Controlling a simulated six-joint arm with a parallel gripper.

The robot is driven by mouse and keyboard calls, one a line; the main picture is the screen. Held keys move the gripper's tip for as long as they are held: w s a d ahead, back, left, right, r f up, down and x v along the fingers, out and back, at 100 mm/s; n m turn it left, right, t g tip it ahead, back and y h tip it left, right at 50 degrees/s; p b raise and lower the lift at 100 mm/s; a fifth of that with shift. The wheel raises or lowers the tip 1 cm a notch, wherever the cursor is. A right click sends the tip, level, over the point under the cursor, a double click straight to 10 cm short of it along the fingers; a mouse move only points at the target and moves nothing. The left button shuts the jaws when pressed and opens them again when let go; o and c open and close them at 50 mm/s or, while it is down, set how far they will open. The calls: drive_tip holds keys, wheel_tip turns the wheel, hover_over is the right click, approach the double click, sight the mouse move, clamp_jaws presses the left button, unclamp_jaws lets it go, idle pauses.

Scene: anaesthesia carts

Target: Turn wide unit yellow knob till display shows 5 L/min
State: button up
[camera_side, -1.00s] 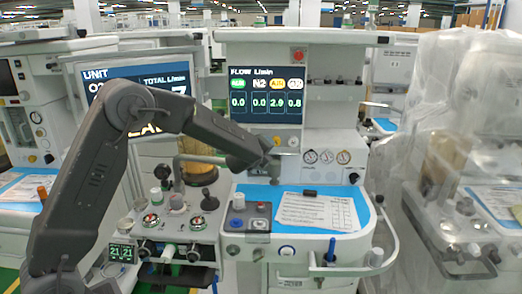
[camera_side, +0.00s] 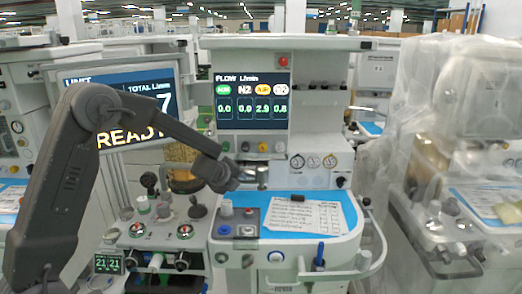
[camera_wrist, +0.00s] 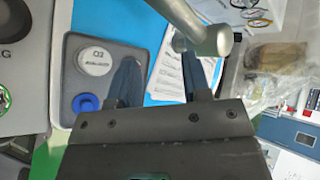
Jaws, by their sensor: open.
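The wide unit in the middle carries a flow display (camera_side: 253,101) reading 0.0, 0.0, 2.9 and 0.8; 2.9 is under the yellow label. My gripper (camera_side: 238,182) is below and left of this row, over the blue worktop, apart from the knobs. In the wrist view my gripper (camera_wrist: 161,78) is open, with a grey metal bar (camera_wrist: 190,22) near the right finger. The yellow knob is not visible there.
A white round cap and a blue knob (camera_wrist: 86,103) sit on a grey panel by the left finger. A paper sheet (camera_side: 300,217) lies on the blue worktop. Another unit with a tilted screen (camera_side: 125,104) stands left; a plastic-covered machine (camera_side: 450,150) stands right.

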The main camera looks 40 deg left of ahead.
drive_tip(key=h, duration=0.2)
drive_tip(key=t+h, duration=0.1)
drive_tip(key=t, duration=0.5)
approach(263, 148)
drive_tip(key=shift+m, duration=0.3)
drive_tip(key=w, duration=0.3)
drive_tip(key=w+f, duration=0.1)
drive_tip(key=w, duration=0.2)
drive_tip(key=w+f, duration=0.1)
drive_tip(key=w, duration=0.3)
drive_tip(key=shift+a, duration=0.15)
drive_tip(key=shift+c, duration=0.3)
drive_tip(key=c, duration=0.6)
drive_tip(key=shift+n+t, duration=0.3)
drive_tip(key=shift+n, duration=0.2)
